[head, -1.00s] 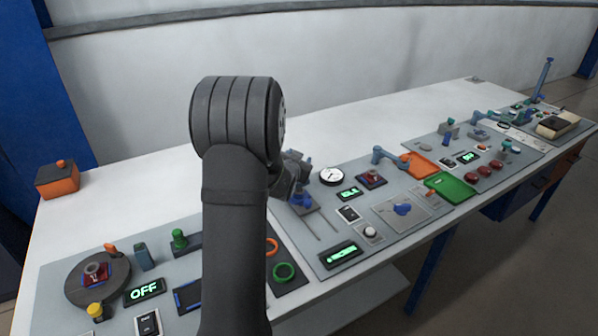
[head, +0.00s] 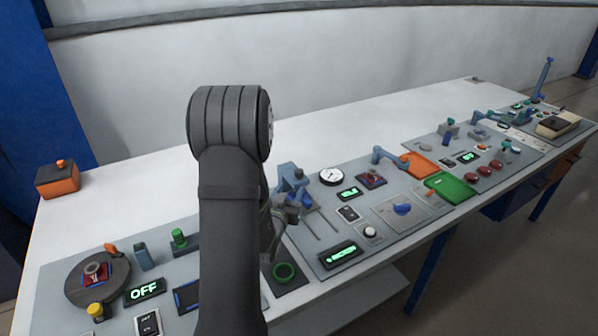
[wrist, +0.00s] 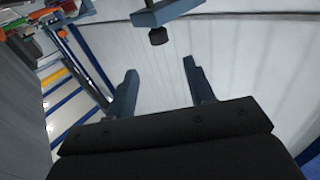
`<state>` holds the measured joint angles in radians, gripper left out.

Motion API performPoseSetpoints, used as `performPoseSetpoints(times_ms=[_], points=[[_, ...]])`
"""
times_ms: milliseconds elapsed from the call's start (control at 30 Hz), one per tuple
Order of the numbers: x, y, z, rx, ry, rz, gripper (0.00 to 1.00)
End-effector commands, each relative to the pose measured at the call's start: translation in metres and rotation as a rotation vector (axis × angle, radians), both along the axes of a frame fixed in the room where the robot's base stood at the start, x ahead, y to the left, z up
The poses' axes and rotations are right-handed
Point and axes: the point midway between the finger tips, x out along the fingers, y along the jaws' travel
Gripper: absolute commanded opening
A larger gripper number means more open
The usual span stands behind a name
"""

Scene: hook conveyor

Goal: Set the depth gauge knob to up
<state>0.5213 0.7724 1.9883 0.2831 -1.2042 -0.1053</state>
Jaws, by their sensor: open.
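My gripper (wrist: 160,72) is open and empty in the wrist view, its two fingers spread apart. A blue-grey block with a small black knob-like end (wrist: 158,36) lies ahead of the fingertips, apart from them. In the head view, my arm hides most of the gripper, which is close to a blue fixture (head: 291,177) with thin rods on the panel. A round white dial (head: 332,176) is right of that fixture. A blue knob (head: 402,209) sits on a grey plate farther right. I cannot tell which part is the depth gauge knob, or its setting.
A green tray (head: 451,187) and an orange tray (head: 419,165) lie to the right. A turntable (head: 98,279) and an OFF display (head: 145,291) are at the left. A green ring (head: 285,272) is near my arm.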

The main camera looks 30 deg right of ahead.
Motion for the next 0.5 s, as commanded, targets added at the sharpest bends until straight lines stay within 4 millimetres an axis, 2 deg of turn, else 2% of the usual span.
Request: performPoseSetpoints(times_ms=[300, 500], points=[[0.050, -0.050, 0.000, 0.001, -0.002, -0.001, 0.49], [0.070, -0.071, 0.000, 0.001, -0.001, -0.001, 0.49]])
